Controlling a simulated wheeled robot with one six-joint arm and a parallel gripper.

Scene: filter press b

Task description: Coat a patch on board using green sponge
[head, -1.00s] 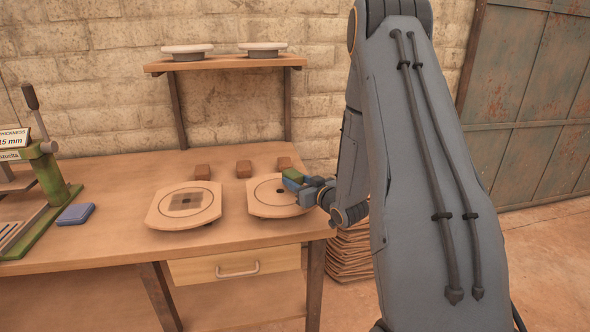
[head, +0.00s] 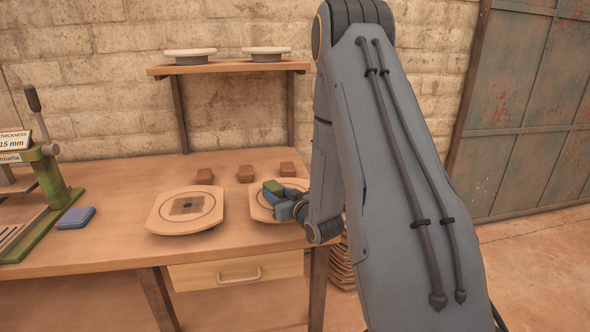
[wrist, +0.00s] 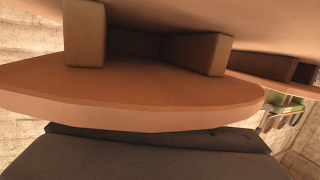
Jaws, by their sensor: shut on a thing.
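Two pale round-ended boards lie on the bench. The left board (head: 160,220) has a ringed circle with a dark grey square patch (head: 187,206) in it. The right board (head: 257,207) is partly hidden by my gripper and arm. My gripper (head: 284,198) is over the right board, shut on the green sponge (head: 273,187). The sponge is over the left part of that board; I cannot tell whether it touches. In the wrist view, a board edge (wrist: 130,107) fills the middle, seen very close, with dark grey parts below it.
Several brown blocks (head: 246,173) stand behind the boards. A blue pad (head: 75,217) lies at the left beside a green press (head: 52,180). A shelf (head: 225,68) above holds two round white-topped pieces. Bare bench top lies between the pad and the left board.

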